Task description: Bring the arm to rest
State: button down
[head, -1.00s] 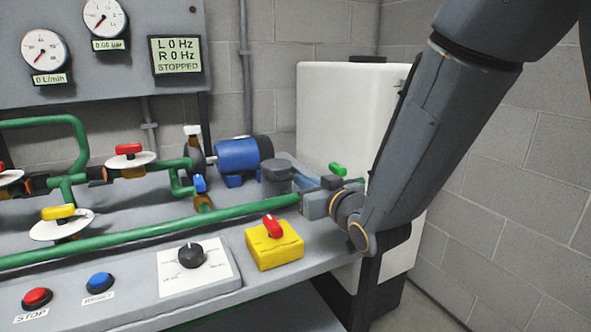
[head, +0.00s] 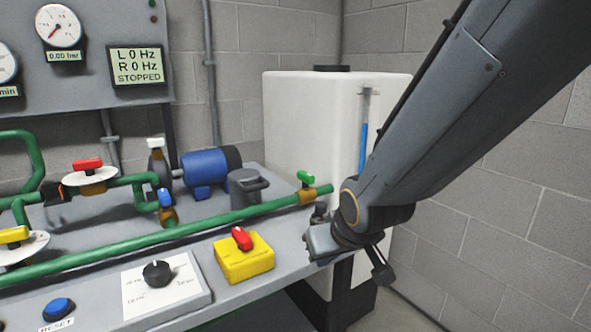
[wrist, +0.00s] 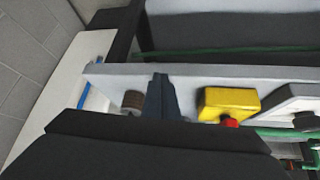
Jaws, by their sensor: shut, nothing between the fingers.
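My arm comes in from the upper right of the head view and ends at my gripper (head: 383,274), just past the right end of the bench, in front of the white tank (head: 300,115). In the wrist view my gripper (wrist: 160,78) shows as two dark fingers together, with nothing between them. The wrist hides part of the tank's lower side and the bench corner.
A green-handled valve (head: 306,178) on the green pipe (head: 150,236) is close to the left of my wrist. A dial plate (head: 165,286), a blue button (head: 58,309) and a blue motor (head: 208,167) are further left. Bare block wall (head: 500,220) lies to the right.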

jog(key=s+d+r+m+g+h, duration=0.1)
jog(key=s+d+g, duration=0.15)
jog(key=s, duration=0.55)
jog(key=s+d+g, duration=0.1)
jog(key=s+g, duration=0.3)
jog(key=s, duration=0.5)
jog(key=d+r+m+h+p, duration=0.1)
jog(key=d+r+m+p, duration=0.2)
jog(key=d+r+p, duration=0.6)
jog(key=r+p, duration=0.1)
jog(key=p, duration=0.8)
jog(key=shift+s+d+r, duration=0.15)
jog(key=shift+s+d, duration=0.2)
jog(key=shift+d, duration=0.05)
